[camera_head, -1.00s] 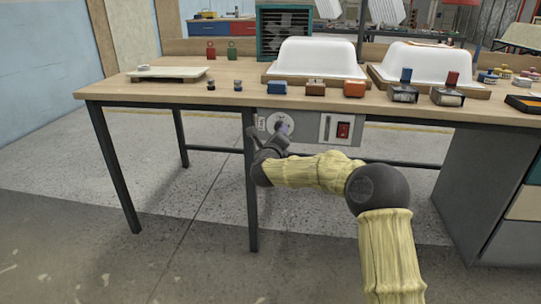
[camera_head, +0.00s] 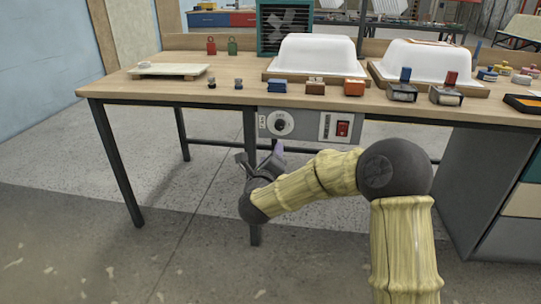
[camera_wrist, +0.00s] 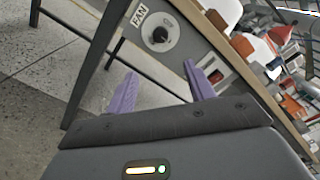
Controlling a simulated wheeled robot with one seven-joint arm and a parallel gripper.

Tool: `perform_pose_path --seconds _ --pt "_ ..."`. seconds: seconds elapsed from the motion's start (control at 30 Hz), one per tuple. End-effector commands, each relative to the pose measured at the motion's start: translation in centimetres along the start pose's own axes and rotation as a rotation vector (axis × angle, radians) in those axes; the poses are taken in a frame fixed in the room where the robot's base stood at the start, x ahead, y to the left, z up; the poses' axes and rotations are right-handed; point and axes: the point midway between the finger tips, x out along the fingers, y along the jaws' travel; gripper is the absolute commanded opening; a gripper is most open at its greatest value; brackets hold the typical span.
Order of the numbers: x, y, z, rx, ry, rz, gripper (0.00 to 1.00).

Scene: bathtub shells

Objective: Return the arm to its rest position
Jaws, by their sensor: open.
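My gripper (camera_head: 262,160) is at the end of my arm, in front of the workbench and below its top. In the wrist view my gripper (camera_wrist: 163,90) shows two purple fingers spread apart with nothing between them. The fan control panel (camera_head: 306,126) hangs under the bench's front edge, with a round black knob (camera_head: 281,123) and a red switch (camera_head: 343,128). In the wrist view the knob (camera_wrist: 160,35) sits beside a "FAN" label, beyond the fingers and apart from them. My arm is bent, with its elbow at the right.
The workbench top (camera_head: 180,92) holds two white tub shells, the left one (camera_head: 313,56) and the right one (camera_head: 425,63). Several small blocks and stamps stand along the front. A grey drawer cabinet (camera_head: 495,190) is at the right. The floor at the left is open.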

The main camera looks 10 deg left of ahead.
Motion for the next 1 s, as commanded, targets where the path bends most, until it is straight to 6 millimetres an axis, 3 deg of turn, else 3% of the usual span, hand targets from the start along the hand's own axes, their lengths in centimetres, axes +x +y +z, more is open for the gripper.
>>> perform_pose_path --seconds 0.3,0.47,0.63,0.77,1.0 --pt "-0.1 0.0 0.1 -0.006 -0.002 0.002 0.54" --pt "-0.4 -0.6 0.3 -0.132 -0.036 0.057 0.54" --pt "-1.8 -1.4 -0.2 -0.482 -0.117 0.213 0.54" --pt "-3.8 -2.2 -2.3 -0.796 -0.181 0.362 0.54" --pt "-9.6 -5.0 -8.6 -1.316 -0.296 0.677 0.54"
